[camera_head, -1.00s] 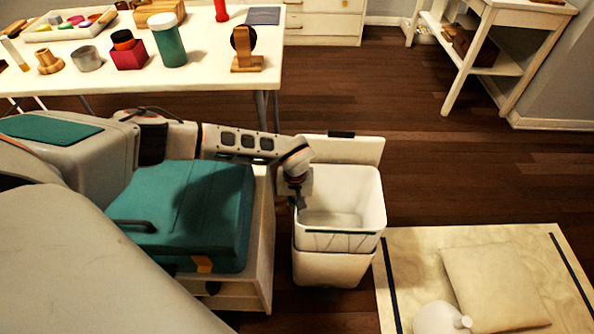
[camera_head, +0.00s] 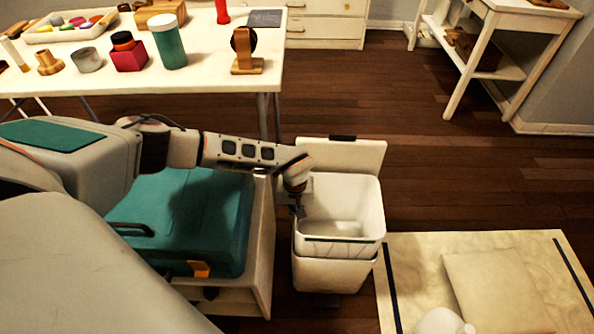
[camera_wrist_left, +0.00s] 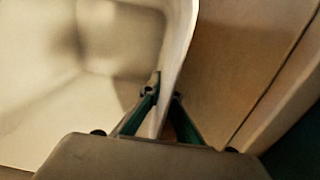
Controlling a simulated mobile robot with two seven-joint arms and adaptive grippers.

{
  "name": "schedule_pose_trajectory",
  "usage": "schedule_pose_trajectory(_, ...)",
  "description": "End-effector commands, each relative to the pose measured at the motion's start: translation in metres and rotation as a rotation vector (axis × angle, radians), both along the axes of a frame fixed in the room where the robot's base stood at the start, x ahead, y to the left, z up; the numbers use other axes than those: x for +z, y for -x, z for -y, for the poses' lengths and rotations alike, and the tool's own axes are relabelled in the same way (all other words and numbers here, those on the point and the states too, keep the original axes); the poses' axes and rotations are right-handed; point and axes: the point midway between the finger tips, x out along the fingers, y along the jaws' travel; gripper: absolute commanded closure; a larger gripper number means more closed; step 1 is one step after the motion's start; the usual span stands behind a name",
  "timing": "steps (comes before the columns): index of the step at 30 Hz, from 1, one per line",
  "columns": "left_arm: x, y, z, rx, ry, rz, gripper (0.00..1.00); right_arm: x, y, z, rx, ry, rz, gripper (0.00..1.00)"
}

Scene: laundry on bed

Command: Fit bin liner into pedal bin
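The bin liner (camera_head: 341,212) is a white open tub. It sits upright inside the top of the white pedal bin (camera_head: 332,276), with its upper part standing above the bin's walls. The bin's lid (camera_head: 348,154) stands open behind it. My left gripper (camera_head: 299,211) is at the liner's left rim. In the left wrist view the gripper's fingers (camera_wrist_left: 166,94) lie on both sides of the liner's thin wall (camera_wrist_left: 179,50), closed on it. How deep the liner reaches into the bin is hidden. My right gripper is not in view.
A pale board (camera_head: 415,262) with a beige cushion (camera_head: 500,288) and a white bottle (camera_head: 440,321) lies to the right of the bin. A white table (camera_head: 205,75) with small objects stands behind. Wooden floor (camera_head: 450,170) is clear behind the bin.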

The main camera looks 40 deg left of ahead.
Motion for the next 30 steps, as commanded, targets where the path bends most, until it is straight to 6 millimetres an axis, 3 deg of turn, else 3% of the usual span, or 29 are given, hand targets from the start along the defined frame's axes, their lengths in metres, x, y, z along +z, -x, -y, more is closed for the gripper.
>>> schedule_pose_trajectory(29,-0.023,0.001,0.000,-0.001,0.001,-0.001,1.00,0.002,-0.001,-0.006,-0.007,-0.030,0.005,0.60)
schedule_pose_trajectory(30,-0.022,0.000,0.000,-0.001,0.000,0.000,0.91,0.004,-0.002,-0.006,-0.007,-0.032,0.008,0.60)
